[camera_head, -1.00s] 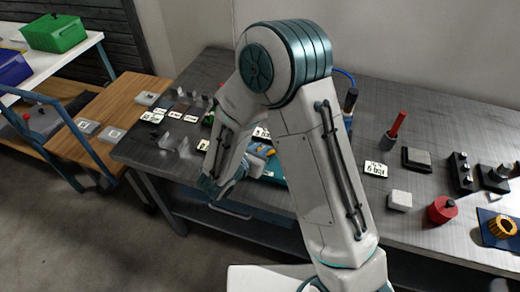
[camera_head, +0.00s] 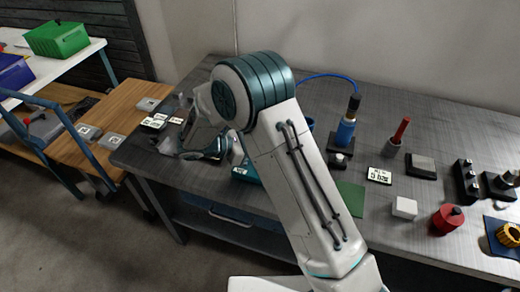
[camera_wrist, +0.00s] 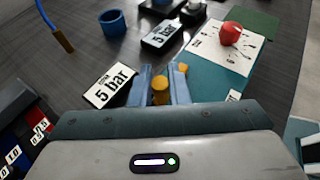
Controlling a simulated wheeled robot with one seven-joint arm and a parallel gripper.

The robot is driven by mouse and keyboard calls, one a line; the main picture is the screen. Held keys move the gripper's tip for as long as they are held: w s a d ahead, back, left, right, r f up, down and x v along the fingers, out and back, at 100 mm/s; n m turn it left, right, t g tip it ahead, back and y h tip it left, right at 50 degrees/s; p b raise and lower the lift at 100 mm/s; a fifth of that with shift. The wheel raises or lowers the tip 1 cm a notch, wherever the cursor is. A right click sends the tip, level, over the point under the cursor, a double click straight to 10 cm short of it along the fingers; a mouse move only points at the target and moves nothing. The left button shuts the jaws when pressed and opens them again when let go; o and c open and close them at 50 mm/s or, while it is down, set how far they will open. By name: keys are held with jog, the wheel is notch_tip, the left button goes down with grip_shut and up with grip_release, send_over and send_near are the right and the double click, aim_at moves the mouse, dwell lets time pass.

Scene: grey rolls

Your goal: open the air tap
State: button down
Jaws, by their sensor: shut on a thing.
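In the wrist view, my gripper (camera_wrist: 162,86) has its two pale blue fingers closed around a small yellow-brass piece (camera_wrist: 160,92), which looks like the air tap's handle. More yellow shows at the right fingertip. The tap's body is hidden below the fingers and palm. A teal plate (camera_wrist: 212,82) lies beside and under the fingers. A red knob (camera_wrist: 230,33) stands on a white dial card (camera_wrist: 213,52) beyond. In the head view, my arm hides the tap and the fingertips.
A "5 bar" label (camera_wrist: 110,85) lies left of the fingers, a second label (camera_wrist: 162,33) farther off. In the head view, a blue cylinder (camera_head: 345,133) with a hose and a red-handled tool (camera_head: 399,131) stand right of my arm.

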jog(key=shift+w+m+g, duration=0.2)
jog(key=shift+m+g, duration=0.2)
jog(key=shift+g, duration=0.1)
jog(key=shift+d, duration=0.1)
jog(key=c, duration=1.4)
grip_release()
jog(key=b+v, duration=0.1)
jog(key=v, duration=1.2)
jog(key=shift+a, duration=0.5)
